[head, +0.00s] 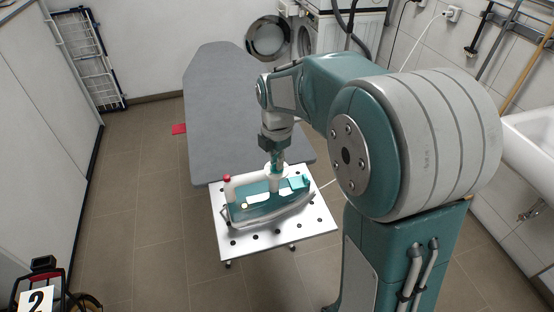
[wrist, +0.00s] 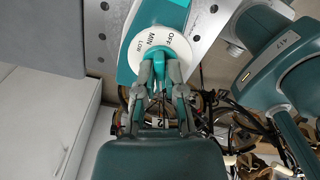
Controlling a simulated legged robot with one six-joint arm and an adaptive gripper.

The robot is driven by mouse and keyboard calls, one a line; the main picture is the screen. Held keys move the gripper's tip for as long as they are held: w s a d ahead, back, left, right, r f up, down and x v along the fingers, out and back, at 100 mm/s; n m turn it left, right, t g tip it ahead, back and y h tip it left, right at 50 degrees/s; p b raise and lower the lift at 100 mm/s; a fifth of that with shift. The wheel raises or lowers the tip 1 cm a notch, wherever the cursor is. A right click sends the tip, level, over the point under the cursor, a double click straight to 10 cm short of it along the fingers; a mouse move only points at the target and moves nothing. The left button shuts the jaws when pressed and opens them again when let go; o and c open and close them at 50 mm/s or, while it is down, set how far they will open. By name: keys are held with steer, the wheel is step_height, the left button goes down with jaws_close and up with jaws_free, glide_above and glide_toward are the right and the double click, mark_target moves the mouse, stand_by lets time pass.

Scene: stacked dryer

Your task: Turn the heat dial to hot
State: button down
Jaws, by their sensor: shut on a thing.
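A teal and white iron (head: 248,208) rests on a perforated metal plate (head: 315,222) at the near end of the ironing board. Its heat dial (wrist: 160,38) is a white disc with a teal knob in the middle. The marks OFF, MIN and LOW can be read on the disc in the wrist view; the rest is hidden by the knob and my fingers. My gripper (wrist: 158,78) reaches down over the iron, its two grey fingers closed on either side of the teal knob. In the head view my gripper (head: 276,160) is just above the dial.
The grey ironing board (head: 225,115) extends behind the iron. A washing machine with an open round door (head: 268,38) stands at the back. A sink (head: 530,140) is at the right. A folded drying rack (head: 85,60) leans at the left. Tiled floor is clear left of the board.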

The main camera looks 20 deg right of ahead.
steer(key=shift+n, duration=0.7)
steer(key=c, duration=0.7)
jaws_free()
steer(key=shift+a, duration=0.1)
steer(key=shift+c, duration=0.2)
step_height(320, 180, up, 12)
